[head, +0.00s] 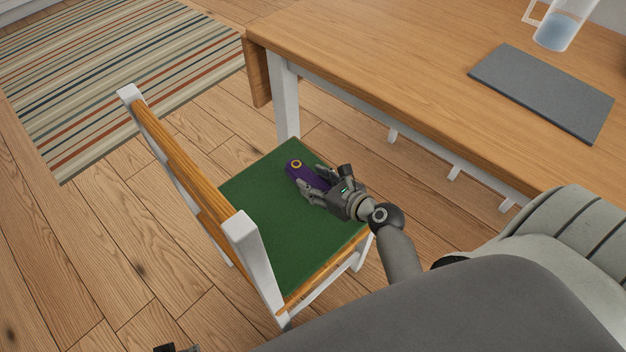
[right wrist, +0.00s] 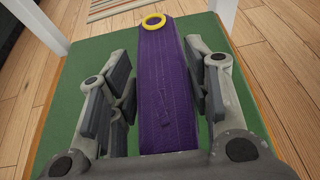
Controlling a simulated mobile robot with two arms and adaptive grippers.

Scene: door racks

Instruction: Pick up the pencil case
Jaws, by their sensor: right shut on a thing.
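The purple pencil case (head: 302,174) has a yellow ring at one end and is at the green seat of the chair. My right gripper (head: 316,184) is shut on it, with a finger on each side. In the right wrist view the pencil case (right wrist: 166,85) runs lengthwise between the fingers, ring end away from me. I cannot tell whether it still touches the seat. A small dark piece at the bottom edge of the head view looks like the tip of my left gripper (head: 177,348); its fingers are mostly out of frame.
The chair (head: 262,245) has a white and wooden backrest on the left. A wooden table (head: 390,60) stands beyond, with a grey mat (head: 542,90) and a clear jug of water (head: 557,30). A striped rug (head: 110,80) lies on the wooden floor at upper left.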

